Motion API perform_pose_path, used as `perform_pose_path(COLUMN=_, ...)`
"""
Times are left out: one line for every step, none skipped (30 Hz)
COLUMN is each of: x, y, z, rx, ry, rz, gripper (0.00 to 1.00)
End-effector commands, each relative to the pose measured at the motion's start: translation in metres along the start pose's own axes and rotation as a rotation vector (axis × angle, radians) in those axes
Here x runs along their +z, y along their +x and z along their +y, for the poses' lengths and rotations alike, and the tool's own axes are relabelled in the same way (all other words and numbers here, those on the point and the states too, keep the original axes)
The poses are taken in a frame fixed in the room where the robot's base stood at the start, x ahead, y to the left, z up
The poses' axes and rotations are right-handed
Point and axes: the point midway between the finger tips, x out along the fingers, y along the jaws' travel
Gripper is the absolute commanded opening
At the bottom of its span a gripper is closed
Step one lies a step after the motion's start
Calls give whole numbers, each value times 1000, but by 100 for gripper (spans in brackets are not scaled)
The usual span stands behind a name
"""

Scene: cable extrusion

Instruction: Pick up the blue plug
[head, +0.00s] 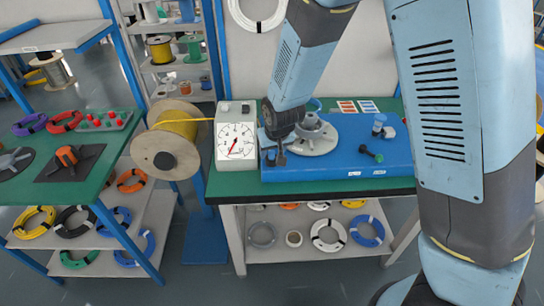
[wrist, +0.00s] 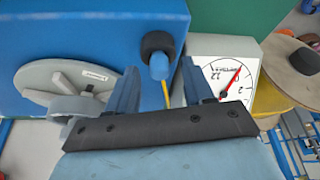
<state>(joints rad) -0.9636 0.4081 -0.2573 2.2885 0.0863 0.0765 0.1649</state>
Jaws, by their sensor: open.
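A blue plug (wrist: 159,66), a short rounded cylinder next to a black round cap (wrist: 157,44), shows in the wrist view at the edge of the blue machine box (wrist: 85,25). My gripper (wrist: 158,74) is open, with one finger on each side of the plug's line and visible gaps to both. I cannot tell how far the plug reaches between the fingers. In the head view my gripper (head: 276,152) is over the machine's left end, beside the white dial gauge (head: 236,140); the plug cannot be made out there.
A grey disc (head: 312,140) is on the box, close to my gripper. A blue cylindrical fitting (head: 379,121) and a dark knob (head: 371,152) are at its right end. A spool (head: 167,150) feeds yellow cable to the gauge. A green table (head: 85,150) is left.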

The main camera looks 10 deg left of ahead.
Motion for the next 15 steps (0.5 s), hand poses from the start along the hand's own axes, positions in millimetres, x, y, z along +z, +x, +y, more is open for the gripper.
perform_pose_path(x=0, y=1, z=0, rx=0, ry=0, rz=0, gripper=52)
perform_pose_path(x=0, y=2, z=0, rx=0, ry=0, rz=0, gripper=52)
perform_pose_path(x=0, y=2, z=0, rx=0, ry=0, rz=0, gripper=52)
perform_pose_path(x=0, y=2, z=0, rx=0, ry=0, rz=1, gripper=52)
perform_pose_path(x=0, y=2, z=0, rx=-1, ry=0, rz=1, gripper=52)
perform_pose_path(x=0, y=2, z=0, rx=-1, ry=-1, rz=1, gripper=52)
perform_pose_path(x=0, y=2, z=0, rx=-1, ry=-1, rz=1, gripper=52)
perform_pose_path(x=0, y=2, z=0, rx=-1, ry=-1, rz=1, gripper=52)
perform_pose_path(x=0, y=2, z=0, rx=-1, ry=-1, rz=1, gripper=48)
perform_pose_path(x=0, y=2, z=0, rx=-1, ry=-1, rz=1, gripper=45)
perform_pose_path(x=0, y=2, z=0, rx=-1, ry=-1, rz=1, gripper=42)
perform_pose_path(x=0, y=2, z=0, rx=-1, ry=-1, rz=1, gripper=38)
perform_pose_path(x=0, y=1, z=0, rx=-1, ry=-1, rz=1, gripper=35)
perform_pose_path(x=0, y=1, z=0, rx=-1, ry=-1, rz=1, gripper=32)
perform_pose_path(x=0, y=1, z=0, rx=-1, ry=-1, rz=1, gripper=29)
